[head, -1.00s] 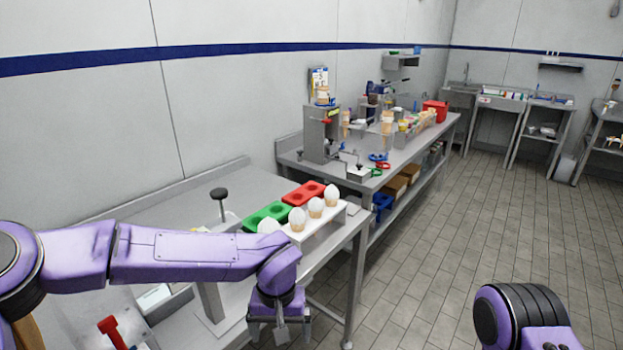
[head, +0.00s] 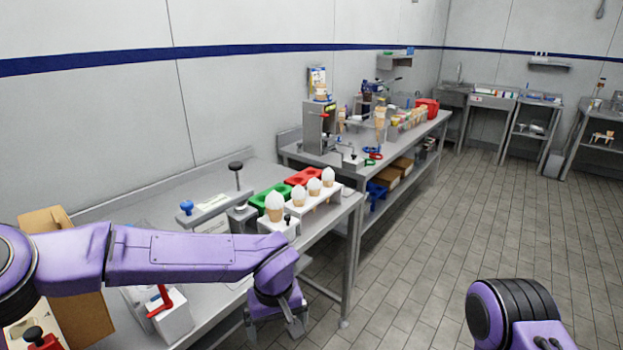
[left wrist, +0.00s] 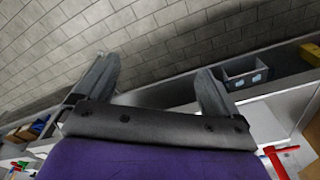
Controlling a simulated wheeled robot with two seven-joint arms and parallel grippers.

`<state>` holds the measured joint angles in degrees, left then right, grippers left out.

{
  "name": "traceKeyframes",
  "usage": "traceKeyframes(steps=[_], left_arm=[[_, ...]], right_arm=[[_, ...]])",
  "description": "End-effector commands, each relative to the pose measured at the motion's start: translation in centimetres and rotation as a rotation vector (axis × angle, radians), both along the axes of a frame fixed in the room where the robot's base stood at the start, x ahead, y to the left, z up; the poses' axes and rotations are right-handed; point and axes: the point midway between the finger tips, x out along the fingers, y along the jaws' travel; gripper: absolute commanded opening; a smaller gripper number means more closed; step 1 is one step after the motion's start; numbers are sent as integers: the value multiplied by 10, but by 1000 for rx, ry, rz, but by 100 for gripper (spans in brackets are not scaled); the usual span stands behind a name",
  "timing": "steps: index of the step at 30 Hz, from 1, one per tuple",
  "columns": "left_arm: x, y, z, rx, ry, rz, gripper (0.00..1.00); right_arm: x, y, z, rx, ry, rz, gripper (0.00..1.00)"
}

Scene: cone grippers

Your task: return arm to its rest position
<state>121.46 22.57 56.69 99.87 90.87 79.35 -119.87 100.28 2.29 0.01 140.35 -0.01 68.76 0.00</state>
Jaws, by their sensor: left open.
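My left arm comes in from the left across the near steel table (head: 330,218) in the head view. Its gripper (head: 281,326) hangs at the lower middle, pointing down, in front of the table's near edge as seen. The gripper also shows in the left wrist view (left wrist: 156,76), with its two grey fingers wide apart and nothing between them. The floor and a shelf lie beyond the fingers there. My right arm (head: 512,315) shows only as a purple and black link at the lower right. Its gripper is out of the picture.
Several white-topped cones (head: 313,187) stand in a white holder, beside green (head: 262,203) and red (head: 303,176) trays. A cardboard box (head: 75,290) and a red-handled device (head: 168,312) lie close to my left arm. The tiled floor (head: 440,230) at right is clear.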

Motion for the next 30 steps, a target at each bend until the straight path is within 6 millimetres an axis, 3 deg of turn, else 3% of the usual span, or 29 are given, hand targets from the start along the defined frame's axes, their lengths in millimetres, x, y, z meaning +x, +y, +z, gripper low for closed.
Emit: traceKeyframes(steps=[8, 11, 14, 17, 21, 25, 27, 30], left_arm=[[10, 26, -27, 82, -179, 304, 95], [9, 45, -53, 127, -285, 424, 95], [-5, 72, -96, 161, -416, 531, 95], [-40, 103, -151, 151, -527, 578, 95], [-133, 151, -219, 90, -506, 524, 95], [-217, 193, -244, 118, -372, 383, 95], [-246, 212, -248, 161, -313, 312, 95], [-268, 233, -251, 219, -273, 281, 95]], right_arm=[[0, 0, 0, 1, 1, 0, 43], [0, 0, 0, 1, 1, 0, 43], [0, 0, 0, 1, 1, 0, 43], [0, 0, 0, 1, 1, 0, 43], [0, 0, 0, 0, 1, 0, 43], [0, 0, 0, 1, 1, 0, 43], [0, 0, -1, 1, 1, 0, 43], [0, 0, -1, 1, 1, 0, 43]])
